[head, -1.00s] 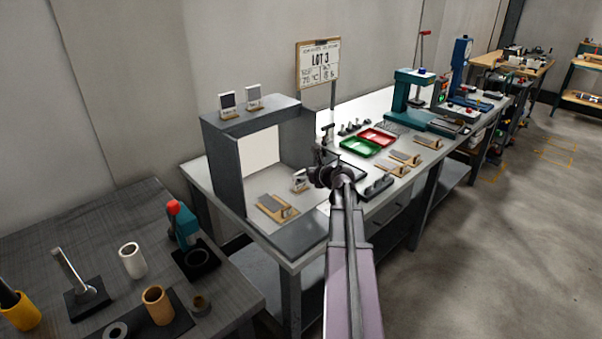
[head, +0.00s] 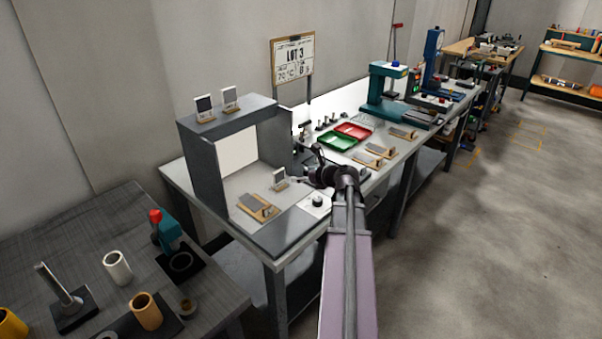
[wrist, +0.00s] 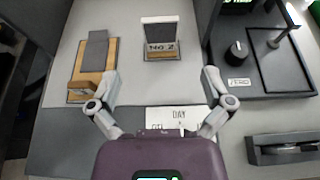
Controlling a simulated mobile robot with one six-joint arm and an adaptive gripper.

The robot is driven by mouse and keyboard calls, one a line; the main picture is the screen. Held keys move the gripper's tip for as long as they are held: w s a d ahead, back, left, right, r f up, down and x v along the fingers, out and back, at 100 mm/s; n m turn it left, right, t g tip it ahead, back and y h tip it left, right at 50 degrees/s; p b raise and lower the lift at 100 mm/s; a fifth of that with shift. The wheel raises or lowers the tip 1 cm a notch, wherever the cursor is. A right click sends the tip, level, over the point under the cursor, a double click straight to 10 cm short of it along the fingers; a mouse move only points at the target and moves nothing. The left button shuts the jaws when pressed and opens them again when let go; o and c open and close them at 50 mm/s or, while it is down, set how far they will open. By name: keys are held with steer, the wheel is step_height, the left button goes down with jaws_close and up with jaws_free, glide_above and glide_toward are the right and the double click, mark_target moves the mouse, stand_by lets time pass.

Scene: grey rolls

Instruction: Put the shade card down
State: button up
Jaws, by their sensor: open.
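The shade card (head: 279,177) stands in a small wooden base on the floor of the grey viewing booth (head: 203,165). My gripper (head: 303,181) is just right of the card in the head view. In the wrist view my gripper (wrist: 160,75) is open and empty. Its fingertips are spread wide, short of the base and apart from it.
A wooden holder with a grey plate (wrist: 93,65) lies left of the card, close to my left finger. A dark device with a knob (wrist: 237,52) is at the right. A "DAY" label (wrist: 180,117) lies below. Two similar cards (head: 205,107) stand on the booth top.

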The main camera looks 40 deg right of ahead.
mark_target(199, 289)
stand_by(0.7)
